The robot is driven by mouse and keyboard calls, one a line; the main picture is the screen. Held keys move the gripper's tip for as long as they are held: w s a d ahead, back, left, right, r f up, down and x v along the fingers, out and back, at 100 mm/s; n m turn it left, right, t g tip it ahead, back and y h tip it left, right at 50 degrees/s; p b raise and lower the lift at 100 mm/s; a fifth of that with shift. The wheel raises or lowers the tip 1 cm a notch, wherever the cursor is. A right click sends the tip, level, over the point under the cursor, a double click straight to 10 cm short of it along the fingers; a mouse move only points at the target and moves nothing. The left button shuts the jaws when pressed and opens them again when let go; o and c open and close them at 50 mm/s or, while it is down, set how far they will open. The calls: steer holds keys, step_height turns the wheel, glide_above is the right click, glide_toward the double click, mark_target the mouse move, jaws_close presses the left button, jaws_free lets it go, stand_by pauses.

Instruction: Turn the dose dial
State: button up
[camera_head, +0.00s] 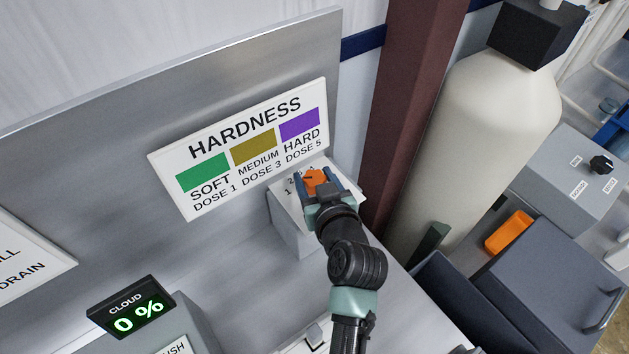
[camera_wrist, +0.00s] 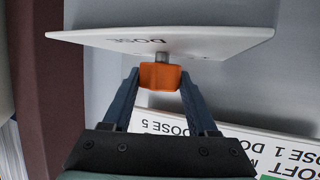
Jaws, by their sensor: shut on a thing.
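The orange dose dial (camera_head: 315,181) sits on the sloped white face of a grey box (camera_head: 289,226), below the hardness chart. In the wrist view the dial (camera_wrist: 160,77) stands out from the white plate marked DOSE (camera_wrist: 150,42) on a short grey shaft. My gripper (camera_head: 318,184) is shut on the dial, with one blue finger on each side of it. In the wrist view the fingers of my gripper (camera_wrist: 161,88) reach the dial's two sides. Some dial numbers show at the left of the dial; the rest are hidden by my gripper.
The hardness chart (camera_head: 245,146) lists SOFT dose 1, MEDIUM dose 3 and HARD dose 5. A CLOUD display (camera_head: 131,307) reads 0 %. A dark red post (camera_head: 405,110) and a large cream tank (camera_head: 475,140) stand close on the right.

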steer(key=shift+n+y+b, duration=0.3)
stand_by(0.4)
steer(key=o, duration=1.4)
steer(key=p+v, duration=0.3)
steer(key=v, duration=1)
steer(key=shift+w+r+p, duration=0.1)
steer(key=shift+r+p, duration=0.05)
steer(key=shift+p, duration=0.25)
